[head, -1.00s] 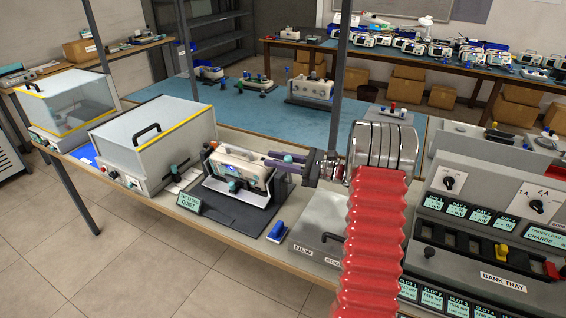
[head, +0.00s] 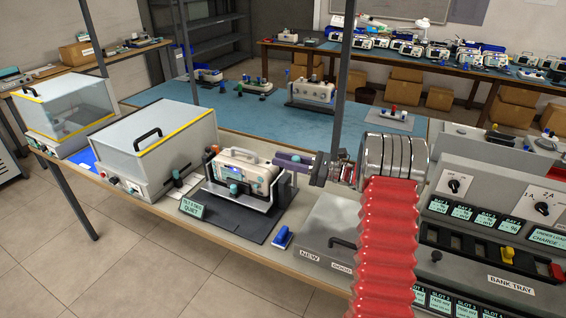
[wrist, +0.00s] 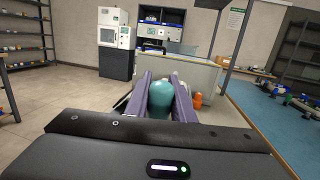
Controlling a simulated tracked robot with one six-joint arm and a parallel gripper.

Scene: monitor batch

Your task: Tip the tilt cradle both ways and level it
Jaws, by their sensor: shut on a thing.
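The tilt cradle (head: 216,197) stands on a dark base plate (head: 238,227) on the bench and holds a white monitor (head: 247,158) with a handle on top. The cradle and monitor look close to level in the head view. My gripper (head: 283,160) reaches in from the right at the cradle's right end. In the wrist view its purple fingers (wrist: 162,98) are shut on a rounded teal knob (wrist: 161,99). The knob's contact is mostly hidden in the head view. A small sign (head: 192,209) in front reads QUIET on its lower line; the upper line is unclear.
A clear-lidded box (head: 150,150) stands left of the cradle. A small blue object (head: 283,237) lies in front right. A grey box (head: 330,229) with a black handle and the bank tray panel (head: 490,245) stand to the right. A dark post (head: 341,85) rises behind.

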